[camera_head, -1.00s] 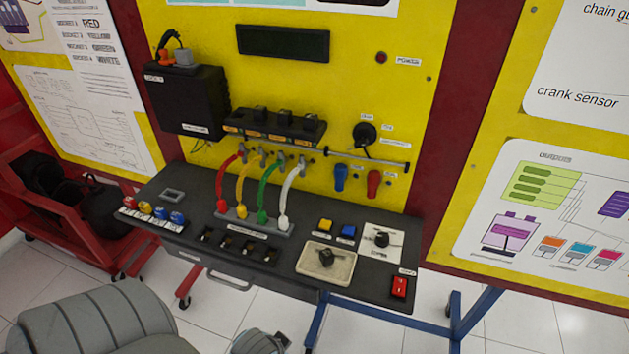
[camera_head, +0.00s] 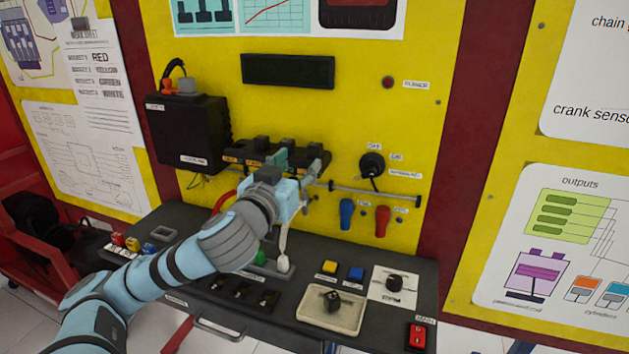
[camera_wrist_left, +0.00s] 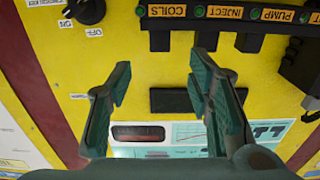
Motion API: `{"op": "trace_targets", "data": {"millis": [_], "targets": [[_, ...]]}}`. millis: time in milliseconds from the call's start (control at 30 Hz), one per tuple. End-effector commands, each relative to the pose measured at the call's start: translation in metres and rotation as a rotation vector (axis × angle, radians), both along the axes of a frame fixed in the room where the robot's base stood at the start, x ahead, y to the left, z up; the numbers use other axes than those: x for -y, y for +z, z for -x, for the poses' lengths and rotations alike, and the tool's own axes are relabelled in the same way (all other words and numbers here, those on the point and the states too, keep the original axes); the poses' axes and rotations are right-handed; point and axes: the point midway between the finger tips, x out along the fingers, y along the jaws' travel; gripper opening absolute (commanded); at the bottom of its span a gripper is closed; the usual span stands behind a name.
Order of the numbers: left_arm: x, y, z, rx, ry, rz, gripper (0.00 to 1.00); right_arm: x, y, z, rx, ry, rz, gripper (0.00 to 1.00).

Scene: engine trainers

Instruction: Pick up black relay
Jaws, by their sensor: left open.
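Several black relay-like blocks stand on a black labelled bar (camera_head: 240,160) on the yellow panel. In the left wrist view, one black block (camera_wrist_left: 160,40) sits by the COILS label, beyond the gap between my fingertips. More blocks show by the other labels, one (camera_wrist_left: 250,42) right of the fingers. My left gripper (camera_head: 290,162) is in front of the bar. Its teal fingers also show in the left wrist view (camera_wrist_left: 161,78), spread apart and empty. My left arm hides part of the bar and the hoses. My right gripper is out of view.
A black box (camera_head: 188,130) is left of the bar. A rail (camera_head: 375,194) with blue and red connectors runs at right. Below, the dark shelf (camera_head: 285,325) holds a pale tray (camera_head: 350,312) with a black part, coloured blocks and a red switch (camera_head: 417,336).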

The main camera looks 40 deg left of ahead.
Motion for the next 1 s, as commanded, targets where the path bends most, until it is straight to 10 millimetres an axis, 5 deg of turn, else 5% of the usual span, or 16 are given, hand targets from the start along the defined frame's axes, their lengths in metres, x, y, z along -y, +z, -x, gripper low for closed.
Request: {"op": "trace_targets", "data": {"millis": [200,600,833,1000], "targets": [[-0.017,0.003,-0.049,-0.001,0.001,0.008,0.47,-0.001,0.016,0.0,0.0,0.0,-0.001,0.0],[-0.036,0.001,-0.104,-0.001,0.001,0.003,0.47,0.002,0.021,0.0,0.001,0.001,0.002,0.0],[-0.038,0.0,-0.11,-0.002,-0.001,0.0,0.47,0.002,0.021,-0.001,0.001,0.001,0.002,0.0],[-0.038,0.0,-0.109,-0.002,-0.001,0.0,0.23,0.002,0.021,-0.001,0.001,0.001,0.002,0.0]]}}
